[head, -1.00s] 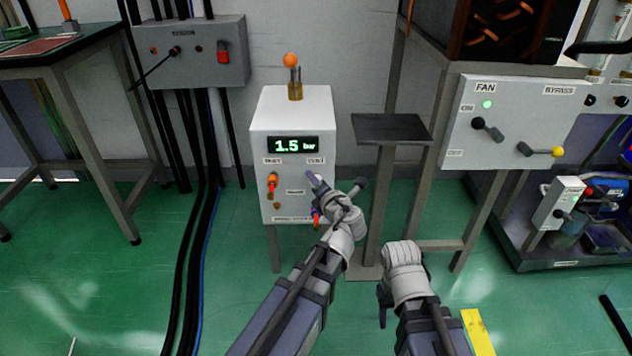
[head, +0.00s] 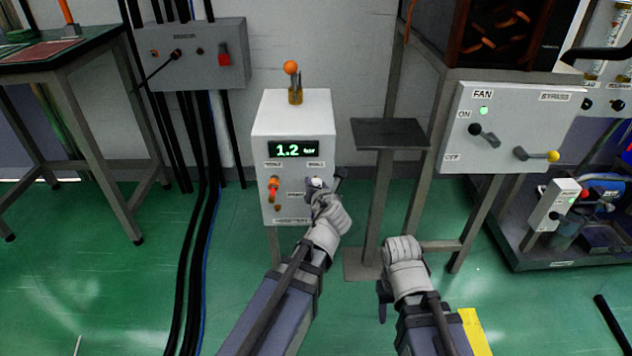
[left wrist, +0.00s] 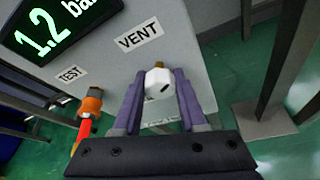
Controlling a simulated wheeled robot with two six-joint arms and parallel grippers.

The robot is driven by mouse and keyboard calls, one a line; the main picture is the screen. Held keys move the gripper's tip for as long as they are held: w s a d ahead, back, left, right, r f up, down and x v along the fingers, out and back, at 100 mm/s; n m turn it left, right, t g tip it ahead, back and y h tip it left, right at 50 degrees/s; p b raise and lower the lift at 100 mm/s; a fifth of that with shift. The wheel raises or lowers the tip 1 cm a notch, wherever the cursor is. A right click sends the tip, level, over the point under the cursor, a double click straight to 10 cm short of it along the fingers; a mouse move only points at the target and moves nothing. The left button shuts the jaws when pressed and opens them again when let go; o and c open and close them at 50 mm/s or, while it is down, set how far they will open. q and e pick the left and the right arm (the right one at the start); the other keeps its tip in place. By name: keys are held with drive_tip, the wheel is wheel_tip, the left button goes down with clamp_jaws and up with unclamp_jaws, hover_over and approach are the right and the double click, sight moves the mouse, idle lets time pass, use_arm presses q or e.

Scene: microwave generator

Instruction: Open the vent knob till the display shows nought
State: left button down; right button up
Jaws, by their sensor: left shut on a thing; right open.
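The white cabinet (head: 262,130) stands against the wall. Its display (head: 293,149) reads 1.2 bar in the head view, and 1.2 shows on the display in the left wrist view (left wrist: 50,30). The vent knob (left wrist: 159,82) is white and faceted, just below the VENT label (left wrist: 138,33). My left gripper (left wrist: 155,92) is shut on the vent knob, one finger on each side. In the head view my left gripper (head: 318,190) covers most of the knob. My right gripper (head: 382,300) is lower right, open and empty, away from the cabinet.
An orange test knob (left wrist: 92,103) sits left of the vent knob. A dark-topped stand (head: 390,133) is close to the cabinet's right side. A fan panel (head: 515,125) is further right. Black cables (head: 205,200) run down on the left. Green floor is clear in front.

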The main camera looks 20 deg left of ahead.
use_arm(q)
drive_tip(key=n+h, duration=0.2)
drive_tip(key=n, duration=0.1)
drive_tip(key=shift+s, duration=0.1)
drive_tip(key=shift+n+t+h, duration=0.7)
drive_tip(key=shift+n+h, duration=0.5)
drive_tip(key=shift+n, duration=0.5)
drive_tip(key=shift+c, duration=2.3)
unclamp_jaws()
